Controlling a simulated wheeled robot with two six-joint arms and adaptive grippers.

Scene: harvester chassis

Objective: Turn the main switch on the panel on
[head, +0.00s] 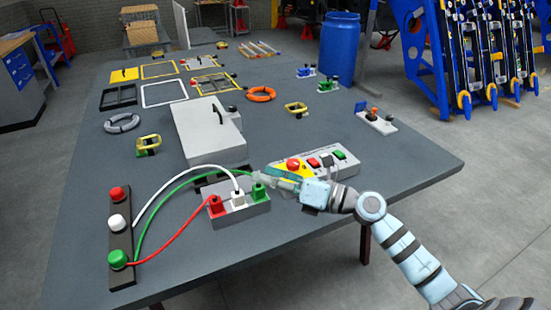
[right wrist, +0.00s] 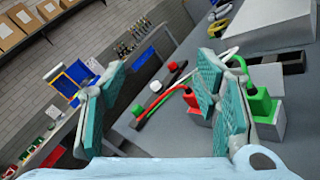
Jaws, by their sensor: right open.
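The light grey control panel (head: 345,160) lies on the table right of centre in the head view. It carries a red round button (head: 293,164) on a yellow patch, a red switch (head: 313,162), a dark switch (head: 327,160) and a green switch (head: 340,154). I cannot tell their on or off positions. My right gripper (head: 270,181) is open, in front of the panel's left end and close to the green plug. In the right wrist view its jaws (right wrist: 160,98) are apart with nothing between them; the panel is not seen there. My left gripper is not in view.
A grey socket box (head: 240,212) holds red, white and green plugs (head: 259,191); the green plug (right wrist: 262,104) is beside my right fingers. Cables arc to a dark button strip (head: 121,235). A grey box (head: 208,135) stands behind. The table's front right is clear.

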